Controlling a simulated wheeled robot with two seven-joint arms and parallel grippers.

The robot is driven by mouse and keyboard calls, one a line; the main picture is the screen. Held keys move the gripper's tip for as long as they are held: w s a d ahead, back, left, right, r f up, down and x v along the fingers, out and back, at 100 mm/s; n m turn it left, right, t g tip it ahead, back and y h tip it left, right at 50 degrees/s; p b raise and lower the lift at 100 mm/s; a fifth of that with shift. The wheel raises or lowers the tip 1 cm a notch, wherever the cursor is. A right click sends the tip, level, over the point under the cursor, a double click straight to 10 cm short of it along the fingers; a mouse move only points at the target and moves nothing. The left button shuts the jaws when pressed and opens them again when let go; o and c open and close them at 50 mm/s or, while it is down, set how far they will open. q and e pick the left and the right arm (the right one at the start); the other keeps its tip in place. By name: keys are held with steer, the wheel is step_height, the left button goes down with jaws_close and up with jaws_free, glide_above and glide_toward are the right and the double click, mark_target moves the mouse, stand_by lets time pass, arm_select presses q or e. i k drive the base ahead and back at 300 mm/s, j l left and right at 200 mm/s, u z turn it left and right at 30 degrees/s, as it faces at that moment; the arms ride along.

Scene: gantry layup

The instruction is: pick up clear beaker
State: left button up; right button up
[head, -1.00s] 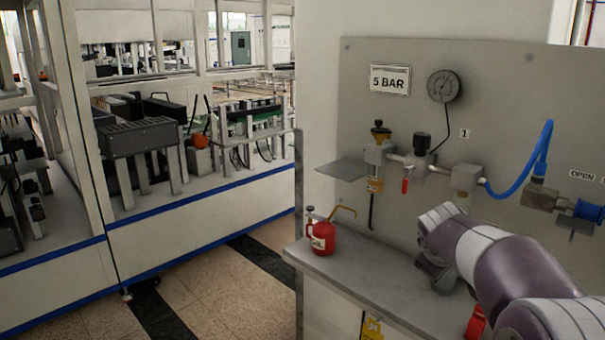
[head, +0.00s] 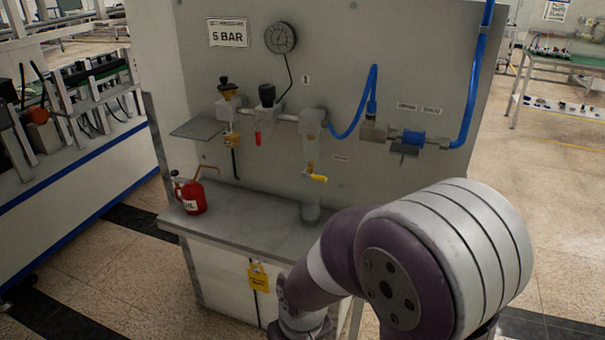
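A small translucent grey cup, which looks like the clear beaker (head: 311,212), stands on the grey bench shelf (head: 250,222) below a yellow-handled drain valve (head: 315,178). My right arm crosses the lower right of the head view, in front of the shelf and close to the beaker in the picture. Its gripper is not visible; the arm runs down out of the frame at the bottom. My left arm and gripper are not in view.
A red oil can (head: 192,197) with a thin spout stands at the shelf's left end. A small grey plate (head: 197,128) juts from the panel (head: 350,45) above it. Pipes, a gauge (head: 280,38) and a blue hose (head: 470,90) are on the panel. The shelf between can and beaker is clear.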

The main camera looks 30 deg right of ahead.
mark_target(309, 203)
steer(key=z, duration=2.25)
steer(key=i+l+u, duration=0.15)
steer(key=u, duration=0.3)
steer(key=i+l+u, duration=0.25)
steer(key=u, duration=0.2)
steer(key=i+l+u, duration=0.1)
steer(key=l+u, duration=0.3)
steer(key=j, duration=0.1)
